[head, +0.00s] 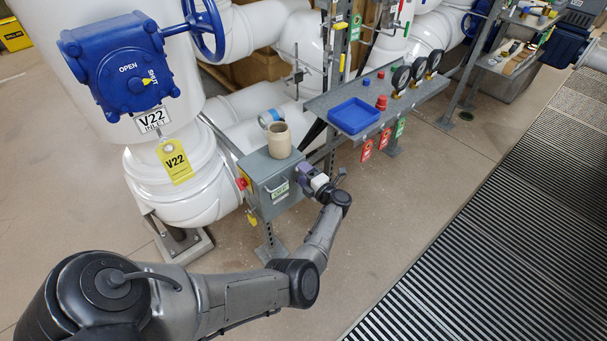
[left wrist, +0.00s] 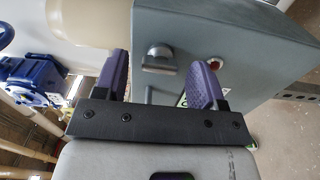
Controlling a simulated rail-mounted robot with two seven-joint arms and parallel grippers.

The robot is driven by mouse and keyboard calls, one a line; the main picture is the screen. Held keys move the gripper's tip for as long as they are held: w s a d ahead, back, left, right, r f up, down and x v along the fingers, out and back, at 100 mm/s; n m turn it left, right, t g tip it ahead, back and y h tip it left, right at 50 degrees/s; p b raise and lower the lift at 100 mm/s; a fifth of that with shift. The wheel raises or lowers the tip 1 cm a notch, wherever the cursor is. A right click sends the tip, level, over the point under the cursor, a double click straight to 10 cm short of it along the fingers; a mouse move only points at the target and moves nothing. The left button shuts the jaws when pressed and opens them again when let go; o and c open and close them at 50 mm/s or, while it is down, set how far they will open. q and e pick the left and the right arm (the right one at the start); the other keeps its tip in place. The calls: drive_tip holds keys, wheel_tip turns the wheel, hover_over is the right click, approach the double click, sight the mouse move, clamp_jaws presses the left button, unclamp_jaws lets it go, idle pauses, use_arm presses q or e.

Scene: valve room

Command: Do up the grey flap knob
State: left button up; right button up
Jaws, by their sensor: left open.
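The grey control box (head: 268,178) stands on a post left of the shelf, with a labelled front. In the left wrist view a grey knob (left wrist: 157,57) sticks out of the box face (left wrist: 187,25). My left gripper (head: 306,175) is at the right part of the box front. In the left wrist view its two purple fingers (left wrist: 163,65) are open, and the knob shows in the gap between them, ahead of the tips. I cannot tell if they touch it. In the head view the gripper hides the knob. My right gripper is not in view.
A beige jar (head: 280,140) stands on the box top. A red button (head: 241,183) is on the box's left side. The grey shelf (head: 405,103) with a blue tray (head: 354,115) and gauges is to the right. White pipes and valve V22 are left. The floor in front is clear.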

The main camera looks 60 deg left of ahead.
use_arm(q)
drive_tip(key=w+d+p, duration=0.1)
drive_tip(key=w+d, duration=0.1)
drive_tip(key=d, duration=1.1)
drive_tip(key=shift+d+p, duration=0.2)
drive_tip(key=shift+p, duration=0.2)
drive_tip(key=shift+w, duration=0.1)
